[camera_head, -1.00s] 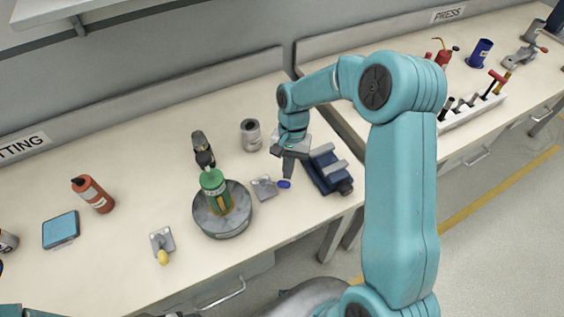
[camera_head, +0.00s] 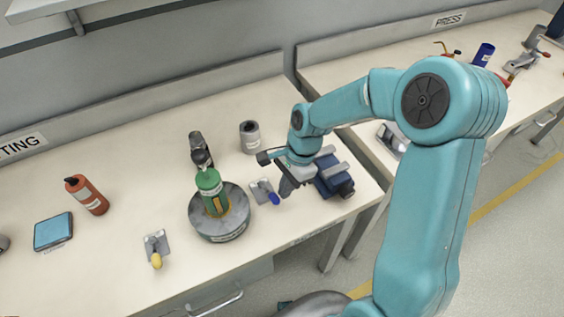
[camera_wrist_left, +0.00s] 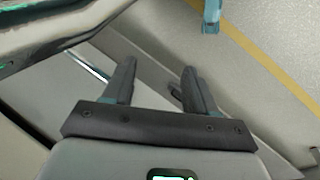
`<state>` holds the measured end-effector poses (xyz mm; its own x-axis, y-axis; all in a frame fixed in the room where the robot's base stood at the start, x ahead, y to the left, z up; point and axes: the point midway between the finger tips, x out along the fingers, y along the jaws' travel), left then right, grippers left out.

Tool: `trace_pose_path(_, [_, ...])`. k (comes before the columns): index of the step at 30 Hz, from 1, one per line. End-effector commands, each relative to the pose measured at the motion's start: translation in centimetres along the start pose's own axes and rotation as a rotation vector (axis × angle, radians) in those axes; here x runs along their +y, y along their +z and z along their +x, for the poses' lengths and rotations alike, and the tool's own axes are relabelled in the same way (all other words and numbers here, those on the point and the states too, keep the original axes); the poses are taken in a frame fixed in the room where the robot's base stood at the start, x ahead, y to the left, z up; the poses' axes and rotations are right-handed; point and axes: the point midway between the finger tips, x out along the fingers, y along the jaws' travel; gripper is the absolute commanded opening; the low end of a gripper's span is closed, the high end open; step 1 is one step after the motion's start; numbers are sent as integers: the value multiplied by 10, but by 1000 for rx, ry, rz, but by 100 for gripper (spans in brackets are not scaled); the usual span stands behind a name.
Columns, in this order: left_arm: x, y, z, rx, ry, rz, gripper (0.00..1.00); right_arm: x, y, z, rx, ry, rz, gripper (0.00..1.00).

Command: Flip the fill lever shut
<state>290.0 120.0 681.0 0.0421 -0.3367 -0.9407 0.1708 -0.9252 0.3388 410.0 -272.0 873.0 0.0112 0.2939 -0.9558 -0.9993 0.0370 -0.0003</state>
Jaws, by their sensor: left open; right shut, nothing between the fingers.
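Two small levers on grey plates stand on the bench, one with a blue handle (camera_head: 274,198) and one with a yellow handle (camera_head: 156,261); I cannot read which is the fill lever. The blue handle points toward the front right from its plate, right of the round turntable. The yellow one points toward the front, left of the turntable. My right gripper (camera_head: 287,187) is shut and empty, pointing down just right of the blue handle; I cannot tell if they touch. My left gripper (camera_wrist_left: 160,67) is open and empty in the left wrist view, away from both levers.
The grey turntable (camera_head: 221,234) carries a green canister (camera_head: 211,190) between the levers. A dark blue vise-like block (camera_head: 333,180) is close right of my right gripper. A grey cylinder (camera_head: 250,137) stands behind. A red bottle (camera_head: 88,195) and blue tablet (camera_head: 53,232) are left.

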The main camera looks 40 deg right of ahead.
Motion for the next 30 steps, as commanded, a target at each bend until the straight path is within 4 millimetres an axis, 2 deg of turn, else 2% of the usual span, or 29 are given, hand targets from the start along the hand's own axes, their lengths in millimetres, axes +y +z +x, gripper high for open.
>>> trace_pose_path(10, [0, 0, 1, 0, 0, 0, 57, 5, 10, 3, -1, -15, 50, 0])
trace_pose_path(30, [0, 0, 1, 0, 0, 0, 57, 7, 13, 4, -2, -12, 49, 0])
